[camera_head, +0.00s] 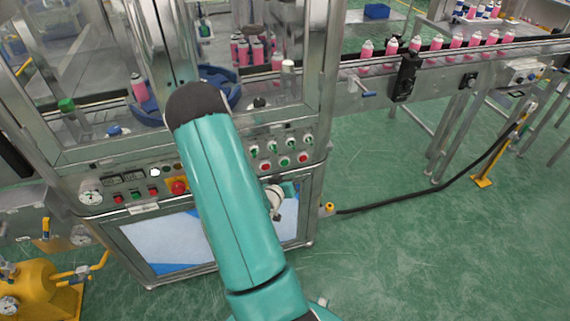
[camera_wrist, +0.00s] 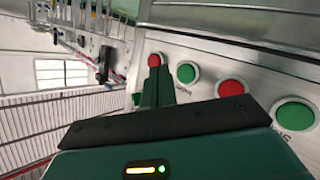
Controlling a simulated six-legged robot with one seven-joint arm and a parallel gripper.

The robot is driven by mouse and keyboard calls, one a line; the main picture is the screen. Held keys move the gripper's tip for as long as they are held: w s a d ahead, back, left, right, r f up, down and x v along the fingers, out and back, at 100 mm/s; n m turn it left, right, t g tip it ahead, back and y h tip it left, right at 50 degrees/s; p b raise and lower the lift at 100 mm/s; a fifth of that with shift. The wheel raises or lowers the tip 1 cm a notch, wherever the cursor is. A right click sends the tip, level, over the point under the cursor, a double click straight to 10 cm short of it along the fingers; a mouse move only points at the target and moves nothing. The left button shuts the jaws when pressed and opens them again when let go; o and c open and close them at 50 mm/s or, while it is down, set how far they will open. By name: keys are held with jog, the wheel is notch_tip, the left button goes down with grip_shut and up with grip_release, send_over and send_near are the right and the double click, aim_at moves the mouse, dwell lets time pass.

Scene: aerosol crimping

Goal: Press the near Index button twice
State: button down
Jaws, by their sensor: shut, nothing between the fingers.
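The machine's control panel carries round red and green buttons. In the wrist view I see a far red button (camera_wrist: 154,60), a green button (camera_wrist: 186,73), a nearer red button (camera_wrist: 230,88) and the nearest green button (camera_wrist: 294,115). Small labels sit beside them, too blurred to tell which says Index. My gripper (camera_wrist: 157,78) is shut and empty, its dark green fingers pointing along the panel toward the far red button. I cannot tell if the tip touches anything. In the head view, the panel's right button group (camera_head: 284,161) shows beside my arm, which covers the panel's middle.
A red emergency stop (camera_head: 179,187) on a yellow plate sits left of my arm. A conveyor (camera_head: 440,55) with pink cans runs off to the right. A black hose (camera_head: 400,198) crosses the green floor. Yellow equipment (camera_head: 42,290) stands at lower left.

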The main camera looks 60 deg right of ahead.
aim_at(285, 162)
jog(key=shift+w+d, duration=1.15)
jog(key=shift+d, duration=0.1)
dwell(1.2)
jog(key=shift+w+d, duration=0.2)
jog(key=shift+w, duration=0.1)
